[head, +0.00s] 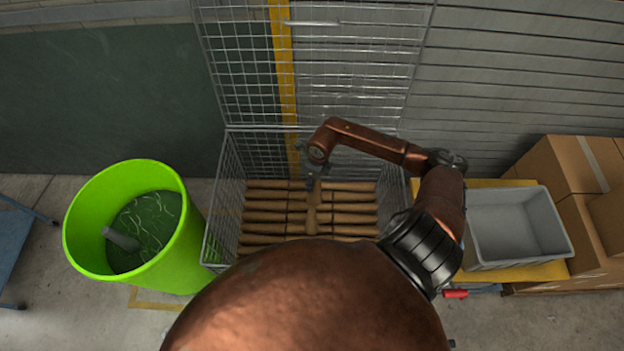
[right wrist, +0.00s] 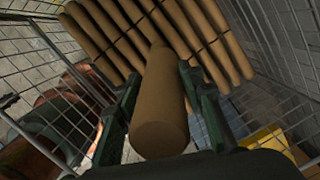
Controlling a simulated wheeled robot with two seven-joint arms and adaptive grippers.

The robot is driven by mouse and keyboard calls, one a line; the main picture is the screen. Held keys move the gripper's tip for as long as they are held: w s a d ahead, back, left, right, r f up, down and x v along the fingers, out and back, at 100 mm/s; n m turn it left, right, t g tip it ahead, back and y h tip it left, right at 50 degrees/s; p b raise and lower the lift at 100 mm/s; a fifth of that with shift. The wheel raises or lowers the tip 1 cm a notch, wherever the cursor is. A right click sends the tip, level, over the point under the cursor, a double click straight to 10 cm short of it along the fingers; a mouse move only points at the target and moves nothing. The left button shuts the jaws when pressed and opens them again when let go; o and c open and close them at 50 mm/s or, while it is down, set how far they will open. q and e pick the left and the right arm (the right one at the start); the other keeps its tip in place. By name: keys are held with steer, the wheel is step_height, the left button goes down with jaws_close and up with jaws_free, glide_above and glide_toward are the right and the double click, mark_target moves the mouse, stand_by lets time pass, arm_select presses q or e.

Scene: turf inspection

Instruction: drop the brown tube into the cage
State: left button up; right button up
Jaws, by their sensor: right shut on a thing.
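The wire cage (head: 222,190) stands in the middle of the head view with its mesh lid raised at the back. Several brown tubes (head: 262,217) lie in it side by side. My right gripper (head: 313,190) points down over the cage's open top. It is shut on the brown tube (head: 311,215), also seen between both fingers in the right wrist view (right wrist: 160,105). There, mesh walls show on both sides and the lying tubes (right wrist: 110,40) are beyond the held one. I cannot tell whether the held tube touches them. My left gripper is out of view.
A bright green bucket (head: 170,255) with a grey object (head: 121,239) inside stands left of the cage. A grey bin (head: 515,225) sits on a yellow surface (head: 520,273) to the right, beside cardboard boxes (head: 570,165). A blue object (head: 12,245) is at the far left.

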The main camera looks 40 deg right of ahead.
steer(key=o, duration=1.2)
steer(key=r, duration=0.4)
steer(key=s+r, duration=0.1)
steer(key=r, duration=0.7)
steer(key=shift+s+d, duration=0.15)
steer(key=shift+d, duration=0.15)
steer(key=shift+f, duration=0.1)
